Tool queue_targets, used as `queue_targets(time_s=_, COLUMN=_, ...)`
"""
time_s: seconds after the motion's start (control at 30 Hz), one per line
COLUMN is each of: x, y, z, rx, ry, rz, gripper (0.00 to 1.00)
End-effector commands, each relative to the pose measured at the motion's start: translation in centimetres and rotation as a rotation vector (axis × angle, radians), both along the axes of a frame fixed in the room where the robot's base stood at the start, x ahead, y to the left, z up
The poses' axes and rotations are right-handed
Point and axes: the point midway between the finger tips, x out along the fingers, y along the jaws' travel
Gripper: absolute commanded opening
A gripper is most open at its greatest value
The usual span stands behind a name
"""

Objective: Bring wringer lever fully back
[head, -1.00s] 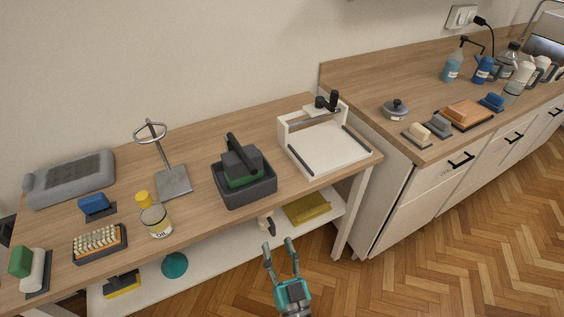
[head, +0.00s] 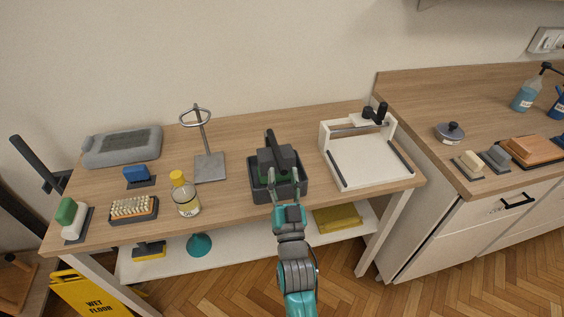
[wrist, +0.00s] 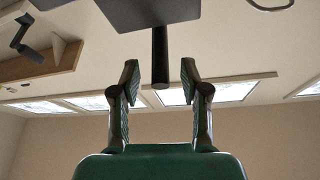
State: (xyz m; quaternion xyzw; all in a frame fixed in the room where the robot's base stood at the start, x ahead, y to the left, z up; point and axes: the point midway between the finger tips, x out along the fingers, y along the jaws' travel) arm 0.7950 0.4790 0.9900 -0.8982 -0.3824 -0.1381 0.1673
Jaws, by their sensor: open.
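The mop wringer is a dark grey tub (head: 260,190) on the wooden table, with a green and dark grey block in it. Its black lever (head: 269,141) rises from the block and stands up, tilted a little, in the head view. In the wrist view the lever (wrist: 160,58) shows as a dark rod between the two open fingers (wrist: 160,80) in the picture, below a dark plate. My fingers hide part of the block.
A white press frame (head: 370,165) stands right of the wringer. A metal stand with a ring (head: 209,166) and an oil bottle (head: 186,198) stand to the left. A yellow wet-floor sign (head: 82,297) stands at the lower left.

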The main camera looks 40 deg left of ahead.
Motion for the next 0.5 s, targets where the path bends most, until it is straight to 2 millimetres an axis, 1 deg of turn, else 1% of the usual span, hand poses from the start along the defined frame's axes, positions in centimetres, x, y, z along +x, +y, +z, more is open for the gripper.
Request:
queue_targets(time_s=0.03, x=0.6, y=0.5, z=0.4, rx=0.000, ry=-0.001, rz=-0.001, gripper=0.45)
queue_targets(time_s=0.2, x=2.0, y=1.9, z=1.1, rx=-0.001, ry=-0.001, rz=0.000, gripper=0.45)
queue_targets(time_s=0.33, x=2.6, y=2.4, z=1.4, rx=-0.001, ry=0.000, rz=0.000, gripper=0.45)
queue_targets(time_s=0.5, x=2.8, y=2.7, z=1.6, rx=-0.001, ry=0.000, rz=0.000, gripper=0.45)
